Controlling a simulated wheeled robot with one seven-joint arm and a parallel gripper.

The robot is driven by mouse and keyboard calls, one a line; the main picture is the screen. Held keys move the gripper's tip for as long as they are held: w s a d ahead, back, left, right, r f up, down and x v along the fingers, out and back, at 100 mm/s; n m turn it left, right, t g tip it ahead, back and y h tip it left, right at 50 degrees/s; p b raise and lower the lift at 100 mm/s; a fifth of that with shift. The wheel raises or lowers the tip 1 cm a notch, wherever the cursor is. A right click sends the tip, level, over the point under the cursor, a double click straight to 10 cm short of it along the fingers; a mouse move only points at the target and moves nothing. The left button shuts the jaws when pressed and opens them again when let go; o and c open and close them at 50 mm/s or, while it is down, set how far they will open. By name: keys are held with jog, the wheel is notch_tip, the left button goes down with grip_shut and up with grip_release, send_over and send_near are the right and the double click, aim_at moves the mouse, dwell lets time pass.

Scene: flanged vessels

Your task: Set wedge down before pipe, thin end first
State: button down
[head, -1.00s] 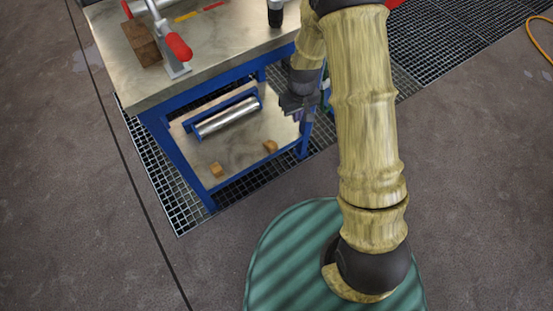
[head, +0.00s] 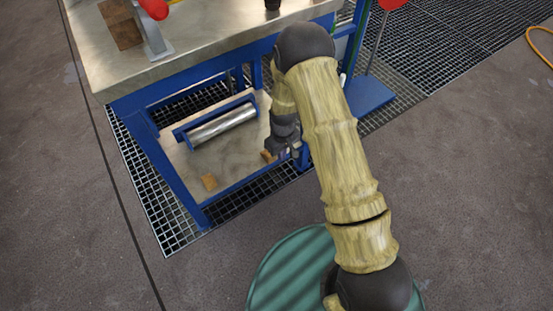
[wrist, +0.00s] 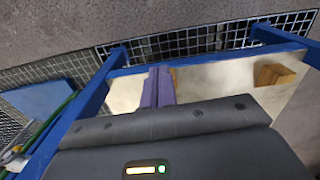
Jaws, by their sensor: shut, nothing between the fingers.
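Two small wooden wedges lie on the lower shelf of the blue-framed bench. One wedge (head: 209,182) is near the shelf's front left and also shows at the right in the wrist view (wrist: 272,74). The other wedge (head: 266,156) is partly hidden by my gripper (head: 288,152). The silver pipe (head: 223,125) lies in a blue cradle further back on the shelf. My gripper is shut and empty, close by the right-hand wedge; its purple fingers (wrist: 158,88) show in the wrist view. I cannot tell whether they touch that wedge, or which way its thin end points.
The metal bench top (head: 180,60) overhangs the shelf and carries a wooden block (head: 121,25) and a red-handled clamp (head: 152,12). Blue legs (head: 180,172) bound the shelf. A blue base plate (head: 370,95) stands right of the bench. Bare shelf shows between wedges and cradle.

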notch_tip(320, 180, down, 11)
jog(key=b, duration=0.6)
jog(key=shift+w+a+r+b, duration=0.25)
jog(key=shift+w+a, duration=0.15)
jog(key=shift+w, duration=0.15)
jog(key=shift+w+a+r+b, duration=0.1)
jog(key=shift+w+a+b, duration=0.15)
jog(key=shift+w+a, duration=0.25)
jog(key=shift+w+a+r+b, duration=0.2)
jog(key=shift+w+a+b, duration=0.1)
jog(key=shift+w, duration=0.3)
